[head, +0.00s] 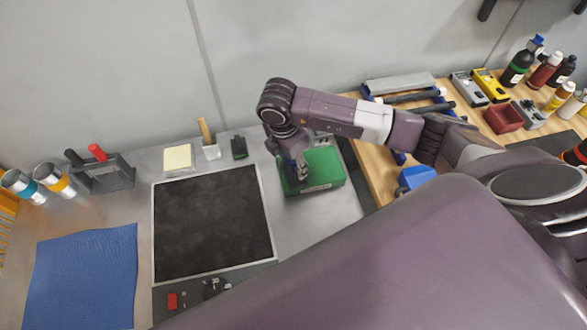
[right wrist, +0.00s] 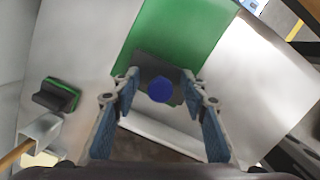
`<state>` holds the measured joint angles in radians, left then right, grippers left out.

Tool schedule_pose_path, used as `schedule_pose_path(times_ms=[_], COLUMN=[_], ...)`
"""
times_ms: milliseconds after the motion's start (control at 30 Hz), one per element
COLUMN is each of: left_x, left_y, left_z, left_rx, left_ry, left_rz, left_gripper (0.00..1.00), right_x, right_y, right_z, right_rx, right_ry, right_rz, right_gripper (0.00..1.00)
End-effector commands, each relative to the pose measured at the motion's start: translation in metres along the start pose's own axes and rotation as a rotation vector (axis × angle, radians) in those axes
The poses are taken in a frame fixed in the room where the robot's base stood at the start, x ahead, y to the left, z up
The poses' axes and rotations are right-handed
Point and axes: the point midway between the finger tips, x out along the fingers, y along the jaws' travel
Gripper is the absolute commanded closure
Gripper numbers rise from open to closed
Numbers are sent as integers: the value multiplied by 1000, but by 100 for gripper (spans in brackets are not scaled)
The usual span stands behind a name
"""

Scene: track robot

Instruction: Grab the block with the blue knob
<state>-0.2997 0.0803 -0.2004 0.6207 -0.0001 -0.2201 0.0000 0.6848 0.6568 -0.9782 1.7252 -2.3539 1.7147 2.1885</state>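In the right wrist view, a dark block (right wrist: 152,66) with a round blue knob (right wrist: 160,90) sits between my right gripper's fingers. A green box (right wrist: 190,28) is just beyond and beneath it; the box (head: 325,168) also shows in the head view. My right gripper (right wrist: 160,82) is open, with one finger on each side of the block and visible gaps. In the head view, the right gripper (head: 299,178) points down over the left part of the green box and hides the block. Whether the fingers touch the block I cannot tell. My left gripper is not in view.
A blue cloth (head: 82,277) lies farther left. Bottles (head: 521,64) and a red bin (head: 503,119) stand on the wooden table at right.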

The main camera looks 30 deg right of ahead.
Motion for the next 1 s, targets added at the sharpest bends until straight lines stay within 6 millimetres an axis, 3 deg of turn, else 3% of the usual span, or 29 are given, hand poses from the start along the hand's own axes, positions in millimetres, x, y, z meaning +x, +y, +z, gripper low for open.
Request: schedule_pose_path(times_ms=[67,433,1000], left_x=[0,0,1], left_y=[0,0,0], left_z=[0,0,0], left_rx=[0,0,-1], left_ry=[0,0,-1], left_rz=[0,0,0], left_gripper=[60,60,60], right_x=[0,-1,-4], right_y=[0,0,2], right_z=[0,0,0], right_rx=[0,0,0], right_ry=[1,1,1], right_rz=[0,0,4], right_gripper=[60,100,100])
